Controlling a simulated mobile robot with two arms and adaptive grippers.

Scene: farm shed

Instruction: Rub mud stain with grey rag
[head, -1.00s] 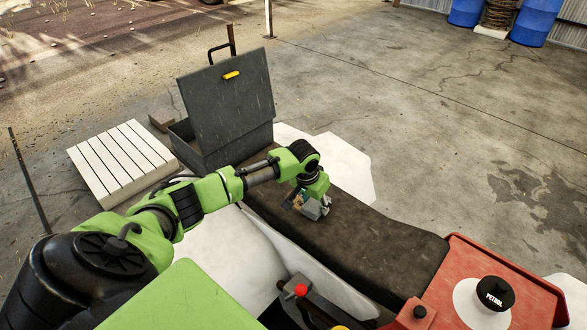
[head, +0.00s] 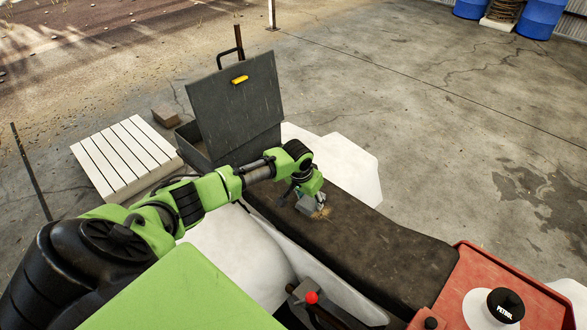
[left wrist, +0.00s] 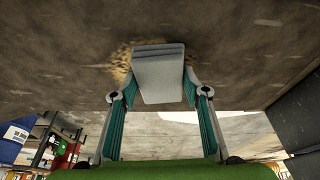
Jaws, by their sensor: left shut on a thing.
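The mud stain (head: 322,213) is a straw-brown patch on the dark seat (head: 372,238). In the left wrist view, brown mud (left wrist: 122,62) shows just left of the rag. My left gripper (head: 307,199) is low over the seat, shut on the grey rag (head: 311,208), a folded light-grey pad. The rag appears to touch the seat at the stain's left edge in the head view and hides part of it. In the left wrist view the rag (left wrist: 158,75) sits between the two teal fingers. My right gripper is not in view.
An open grey metal box (head: 235,110) with a yellow handle stands beyond the seat's far end. A white slatted crate (head: 125,158) lies left of it. A red panel with a petrol cap (head: 505,302) is at the right.

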